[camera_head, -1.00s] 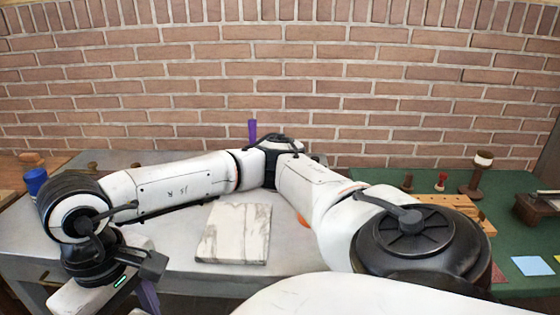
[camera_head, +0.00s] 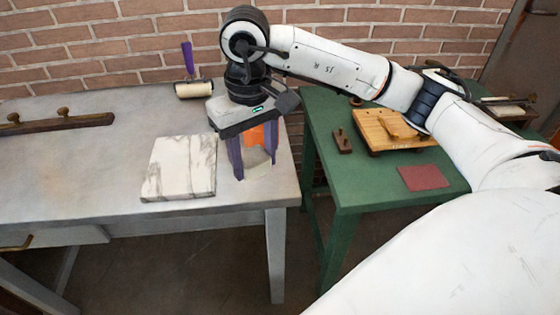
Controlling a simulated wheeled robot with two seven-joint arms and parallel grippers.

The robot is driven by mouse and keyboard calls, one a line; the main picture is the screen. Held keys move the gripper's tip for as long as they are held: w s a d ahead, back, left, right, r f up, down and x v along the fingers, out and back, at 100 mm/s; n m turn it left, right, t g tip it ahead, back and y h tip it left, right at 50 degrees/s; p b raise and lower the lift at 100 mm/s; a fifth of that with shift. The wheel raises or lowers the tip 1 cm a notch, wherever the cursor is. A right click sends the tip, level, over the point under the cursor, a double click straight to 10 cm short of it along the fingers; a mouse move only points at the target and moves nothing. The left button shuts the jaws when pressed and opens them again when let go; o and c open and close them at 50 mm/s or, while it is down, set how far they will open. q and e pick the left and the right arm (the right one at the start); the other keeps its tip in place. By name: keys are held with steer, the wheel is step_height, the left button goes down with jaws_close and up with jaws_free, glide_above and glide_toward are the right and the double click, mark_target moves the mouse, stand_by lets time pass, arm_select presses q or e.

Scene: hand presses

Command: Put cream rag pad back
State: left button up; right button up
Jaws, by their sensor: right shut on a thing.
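My right gripper (camera_head: 252,172) comes in from the right and points down over the front right part of the grey table. Its two purple fingers are closed on a small pale piece that looks like the cream rag pad (camera_head: 258,156). The fingers hide part of the pad. I cannot tell whether the pad touches the tabletop. An orange thing (camera_head: 262,135) shows just behind the fingers, partly hidden. My left gripper does not show.
A marble slab (camera_head: 181,167) lies left of the gripper. A roller (camera_head: 193,88) with a purple handle is behind it. A wooden bar with knobs (camera_head: 57,122) lies far left. The green table (camera_head: 350,190) on the right bears a wooden board (camera_head: 385,127) and a red card (camera_head: 423,177).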

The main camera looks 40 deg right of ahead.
steer(key=w+d+m, duration=0.1)
steer(key=w+d, duration=0.3)
steer(key=d, duration=0.1)
glide_above(267, 180)
step_height(267, 180, down, 5)
steer(key=shift+r, duration=0.1)
step_height(267, 180, down, 4)
steer(key=shift+f+p, duration=0.2)
steer(key=shift+p, duration=0.3)
steer(key=shift+f, duration=0.2)
steer(key=o, duration=1)
